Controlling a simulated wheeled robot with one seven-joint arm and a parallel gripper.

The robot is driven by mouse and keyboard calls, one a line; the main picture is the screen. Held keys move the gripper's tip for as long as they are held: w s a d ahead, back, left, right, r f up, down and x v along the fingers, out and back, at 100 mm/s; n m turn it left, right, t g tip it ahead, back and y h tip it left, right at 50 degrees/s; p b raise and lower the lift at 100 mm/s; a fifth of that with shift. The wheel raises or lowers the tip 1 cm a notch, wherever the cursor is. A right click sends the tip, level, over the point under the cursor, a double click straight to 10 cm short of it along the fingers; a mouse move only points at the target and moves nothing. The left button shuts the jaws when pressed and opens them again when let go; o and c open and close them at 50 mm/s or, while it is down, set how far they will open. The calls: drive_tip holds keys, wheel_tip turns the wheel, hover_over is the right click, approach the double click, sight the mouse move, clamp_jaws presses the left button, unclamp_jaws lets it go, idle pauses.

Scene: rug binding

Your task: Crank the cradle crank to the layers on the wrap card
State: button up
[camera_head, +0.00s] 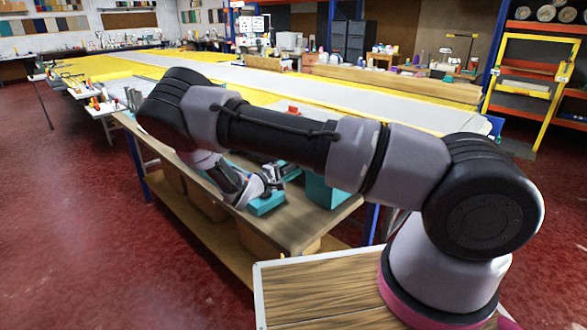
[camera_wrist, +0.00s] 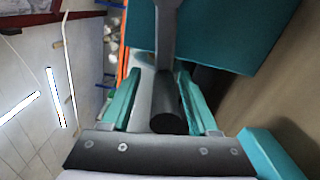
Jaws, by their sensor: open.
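In the wrist view, my gripper (camera_wrist: 158,82) has its two teal fingers apart. A dark round crank handle (camera_wrist: 168,112) lies between them, with a grey crank arm (camera_wrist: 166,28) running up from it. The fingers stand on either side of the handle; I cannot tell if either touches it. A teal block (camera_wrist: 225,35), apparently part of the cradle, fills the upper right. In the head view, my gripper (camera_head: 274,186) is low over the workbench, partly behind my arm, and a teal block (camera_head: 328,190) stands to its right. I cannot make out the wrap card.
The workbench (camera_head: 300,232) has a wooden top and a lower shelf. Behind it stretches a long table with yellow and grey cloth (camera_head: 330,88). A yellow ladder-like frame (camera_head: 530,75) and shelving stand at the right. The red floor (camera_head: 80,220) at left is open.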

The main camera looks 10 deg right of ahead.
wheel_tip(320, 180, up, 10)
drive_tip(key=shift+f, duration=0.15)
idle(0.3)
drive_tip(key=v, duration=1.2)
drive_tip(key=shift+a, duration=0.2)
idle(0.6)
drive_tip(key=shift+s, duration=0.1)
